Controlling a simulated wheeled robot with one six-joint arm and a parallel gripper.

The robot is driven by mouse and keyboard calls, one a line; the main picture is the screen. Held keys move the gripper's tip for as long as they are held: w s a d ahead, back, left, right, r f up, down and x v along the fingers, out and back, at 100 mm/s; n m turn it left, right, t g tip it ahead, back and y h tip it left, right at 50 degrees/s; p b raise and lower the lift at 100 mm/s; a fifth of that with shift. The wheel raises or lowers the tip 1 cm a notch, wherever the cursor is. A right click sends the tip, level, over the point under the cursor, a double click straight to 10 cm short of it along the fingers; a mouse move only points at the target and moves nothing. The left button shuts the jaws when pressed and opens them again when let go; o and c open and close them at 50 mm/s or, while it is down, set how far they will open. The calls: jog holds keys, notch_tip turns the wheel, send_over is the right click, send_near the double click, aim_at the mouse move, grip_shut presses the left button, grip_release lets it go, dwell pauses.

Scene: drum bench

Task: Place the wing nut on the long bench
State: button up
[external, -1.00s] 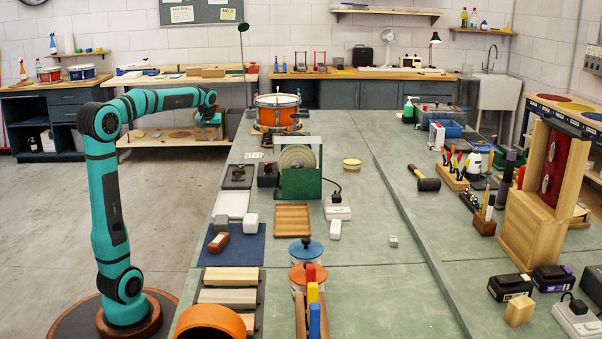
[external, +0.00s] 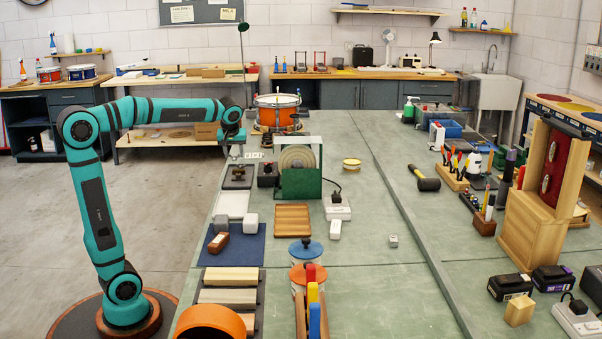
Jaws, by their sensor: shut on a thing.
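The long bench (external: 370,290) has a green-grey top and runs away from the camera through the middle of the external view. My gripper (external: 238,157) points down over its left edge, in front of the orange drum, just above a small dark plate with a fitting on it (external: 237,178). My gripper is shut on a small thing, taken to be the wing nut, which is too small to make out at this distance. I cannot tell whether it touches the plate or fitting.
A green-framed round wheel (external: 300,172) stands right of my gripper, with a dark block (external: 267,175) between. The orange drum (external: 277,112) is behind. A white tray (external: 232,205) lies nearer. The bench's middle strip (external: 370,220) is mostly clear.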

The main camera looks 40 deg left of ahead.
jog(key=shift+a+f, duration=0.1)
jog(key=shift+f, duration=5.3)
jog(key=shift+f, duration=0.35)
jog(key=o, duration=1.1)
jog(key=v, duration=1.7)
jog(key=s+a+r+m+t+h, duration=0.1)
jog(key=s+a+r+m+t, duration=0.1)
jog(key=s, duration=0.4)
jog(key=s+a+r+m+t+h, duration=0.1)
jog(key=s+a+r+m+t, duration=0.1)
jog(key=s+t, duration=0.5)
jog(key=s+a+r+m+t+h, duration=0.1)
jog(key=s+a+r+m+t, duration=0.1)
jog(key=s, duration=0.5)
jog(key=shift+r+m+t, duration=0.4)
jog(key=shift+m+t, duration=0.3)
jog(key=shift+t, duration=0.05)
jog(key=shift+r+m+t, duration=0.4)
jog(key=shift+m+t, duration=0.3)
jog(key=shift+t, duration=0.05)
